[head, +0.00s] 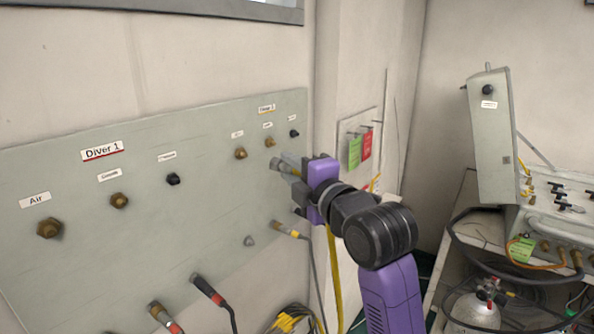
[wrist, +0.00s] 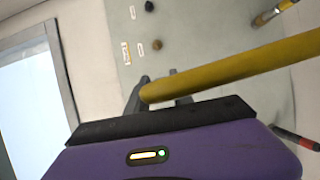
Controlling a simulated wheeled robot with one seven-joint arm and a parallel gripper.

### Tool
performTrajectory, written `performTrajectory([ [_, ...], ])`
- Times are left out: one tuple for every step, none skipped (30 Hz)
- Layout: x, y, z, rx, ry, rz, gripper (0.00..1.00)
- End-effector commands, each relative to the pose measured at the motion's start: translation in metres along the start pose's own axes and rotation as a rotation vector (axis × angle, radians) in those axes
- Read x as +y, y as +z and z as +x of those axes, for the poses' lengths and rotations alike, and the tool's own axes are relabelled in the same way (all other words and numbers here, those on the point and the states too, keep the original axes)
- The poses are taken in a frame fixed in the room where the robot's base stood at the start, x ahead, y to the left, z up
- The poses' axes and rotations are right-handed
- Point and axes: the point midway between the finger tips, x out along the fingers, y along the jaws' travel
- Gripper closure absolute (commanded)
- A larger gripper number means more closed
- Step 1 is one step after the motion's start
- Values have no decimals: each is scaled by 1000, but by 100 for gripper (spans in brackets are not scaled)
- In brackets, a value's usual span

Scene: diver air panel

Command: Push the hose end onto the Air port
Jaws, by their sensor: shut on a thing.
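The panel (head: 110,270) carries a "Diver 1" row with a brass port labelled Air (head: 49,228) at the far left. A second row, under a small yellow-marked label, has a brass port (head: 240,153) whose own label is too small to read. The yellow hose (head: 334,275) hangs down behind the gripper. In the wrist view the yellow hose (wrist: 230,68) crosses the fingers and hides their grip.
Other hose ends hang low along the panel: one yellow-banded (head: 287,230), one black and red (head: 208,290), one brass and red (head: 162,315). Green (head: 354,151) and red tags hang on the wall to the right. A console (head: 495,140) stands farther right.

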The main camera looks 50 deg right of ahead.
Motion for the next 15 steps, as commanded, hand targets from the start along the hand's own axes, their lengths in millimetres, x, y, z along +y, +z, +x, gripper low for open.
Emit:
performTrajectory([
  [1, -2, 3, 2, 2, -1, 100],
  [1, -3, 5, 2, 1, -1, 100],
  [1, -4, 8, 2, 1, -1, 100],
  [1, -5, 10, 2, 1, -2, 100],
  [1, -6, 12, 1, 1, -2, 100],
  [1, -7, 15, 1, 1, -1, 100],
  [1, -8, 17, 1, 1, -1, 100],
  [1, -9, 19, 1, 1, 0, 100],
  [0, -10, 21, 2, 1, 0, 100],
  [1, -11, 23, 2, 1, 0, 100],
  [1, -12, 25, 3, 2, 0, 100],
  [1, -14, 28, 2, 2, -1, 100],
  [1, -14, 30, 2, 1, -1, 100],
  [1, -15, 32, 1, 1, -1, 100],
  [1, -16, 34, 1, 1, -1, 100],
])
